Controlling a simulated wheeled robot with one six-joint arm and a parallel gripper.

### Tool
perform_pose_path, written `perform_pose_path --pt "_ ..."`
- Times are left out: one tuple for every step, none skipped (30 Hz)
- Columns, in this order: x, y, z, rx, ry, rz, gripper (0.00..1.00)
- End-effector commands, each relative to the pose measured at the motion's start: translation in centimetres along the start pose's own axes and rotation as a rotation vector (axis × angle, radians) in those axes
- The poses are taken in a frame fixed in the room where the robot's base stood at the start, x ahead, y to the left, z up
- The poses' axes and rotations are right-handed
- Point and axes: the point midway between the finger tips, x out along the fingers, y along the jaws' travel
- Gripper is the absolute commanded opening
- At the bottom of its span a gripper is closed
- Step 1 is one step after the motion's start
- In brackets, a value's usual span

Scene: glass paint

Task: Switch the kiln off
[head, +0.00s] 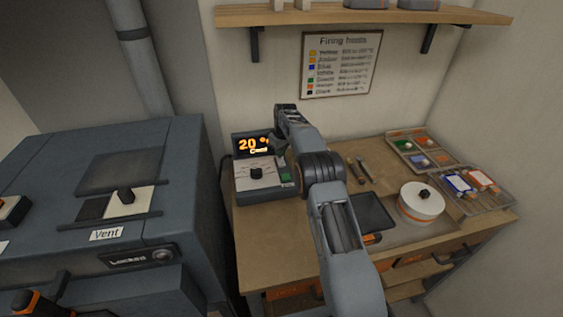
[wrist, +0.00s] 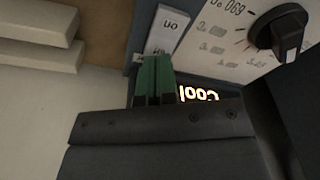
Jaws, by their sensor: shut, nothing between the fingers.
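The kiln (head: 110,190) is the large blue-grey cabinet at the left. The controller box (head: 258,190) stands beside it on the bench, with a lit display (head: 253,144) reading 20 °C and "Cool". Its panel carries a black dial (head: 256,173) and a green switch (head: 287,177). In the wrist view the green switch (wrist: 155,72) lies next to a label (wrist: 169,28) reading "on", upside down. My gripper (head: 281,158) is shut and empty, its fingertips (wrist: 155,98) right by the switch. I cannot tell whether they touch it.
A shelf (head: 350,17) and a firing-heats chart (head: 341,64) are on the wall behind. A round white pot (head: 420,203), a dark tablet (head: 372,212) and trays (head: 470,203) of coloured pieces occupy the right of the bench. My arm crosses the bench's middle.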

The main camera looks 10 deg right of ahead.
Motion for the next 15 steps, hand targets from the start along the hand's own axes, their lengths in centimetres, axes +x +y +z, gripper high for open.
perform_pose_path --pt "0.15 0.00 0.03 0.000 0.000 0.000 0.00" --pt "0.19 0.00 0.03 0.000 0.000 0.000 0.00" --pt "0.25 0.00 0.04 0.000 0.000 0.000 0.00" --pt "0.29 0.00 0.05 0.000 0.000 0.000 0.00" --pt "0.34 0.00 0.06 0.000 0.000 0.000 0.00" --pt "0.40 0.00 0.07 0.000 0.000 0.000 0.00" --pt "0.44 0.00 0.07 0.000 0.000 0.000 0.00" --pt "0.49 0.00 0.08 0.000 0.000 0.000 0.00" --pt "0.54 0.00 0.09 0.000 0.000 0.000 0.00" --pt "0.59 0.00 0.10 0.000 0.000 0.000 0.00" --pt "0.63 0.00 0.10 0.000 0.000 0.000 0.00" --pt "0.69 0.00 0.11 0.000 0.000 0.000 0.00" --pt "0.74 0.00 0.12 0.000 0.000 0.000 0.00" --pt "0.78 0.00 0.12 0.000 0.000 0.000 0.00" --pt "0.84 0.00 0.13 0.000 0.000 0.000 0.00"
